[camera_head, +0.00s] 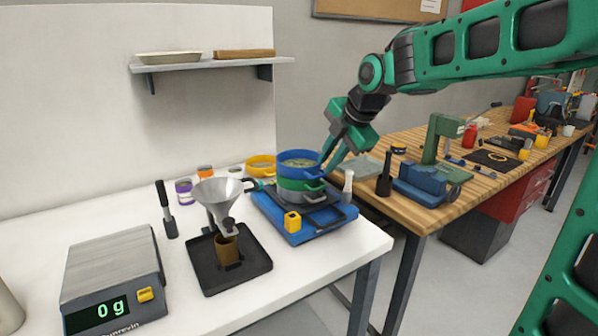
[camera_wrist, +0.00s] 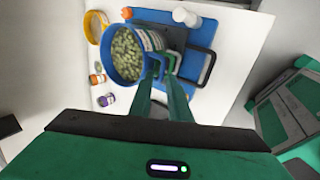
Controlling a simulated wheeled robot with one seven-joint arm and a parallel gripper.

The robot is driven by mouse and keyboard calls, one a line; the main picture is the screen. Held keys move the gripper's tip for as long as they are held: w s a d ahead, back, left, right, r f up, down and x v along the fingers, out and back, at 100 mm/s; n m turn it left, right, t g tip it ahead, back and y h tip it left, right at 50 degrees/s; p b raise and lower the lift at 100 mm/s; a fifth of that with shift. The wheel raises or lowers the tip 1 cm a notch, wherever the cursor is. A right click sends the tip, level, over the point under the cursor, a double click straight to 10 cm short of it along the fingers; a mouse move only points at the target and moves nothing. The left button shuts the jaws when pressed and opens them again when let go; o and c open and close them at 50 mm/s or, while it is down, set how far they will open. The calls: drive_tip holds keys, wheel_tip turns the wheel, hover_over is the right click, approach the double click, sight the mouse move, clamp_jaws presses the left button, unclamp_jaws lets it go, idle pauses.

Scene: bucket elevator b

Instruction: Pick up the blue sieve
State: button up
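The blue sieve (camera_head: 299,170) is the top ring of a stack in the head view, with green pellet-like contents inside. In the wrist view the blue sieve (camera_wrist: 113,72) is left of the fingertips, and its handle side faces them. My gripper (camera_head: 328,162) points down at the right side of the sieve, two fingers visibly apart. In the wrist view my gripper (camera_wrist: 160,72) shows a gap between its fingers, close to the sieve's handle. Whether a finger touches it I cannot tell.
A green sieve (camera_head: 300,184) sits below the blue one, on a blue shaker (camera_head: 328,222) with a yellow knob. A yellow sieve (camera_head: 260,161) lies behind left. A metal funnel (camera_head: 215,195) on a stand is to the left, a scale (camera_head: 112,270) further left. A wooden workbench (camera_head: 405,205) stands right.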

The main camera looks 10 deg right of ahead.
drive_tip(key=x, duration=0.5)
drive_tip(key=shift+d+f, duration=0.1)
drive_tip(key=shift+f, duration=0.1)
drive_tip(key=shift+c, duration=0.7)
clamp_jaws()
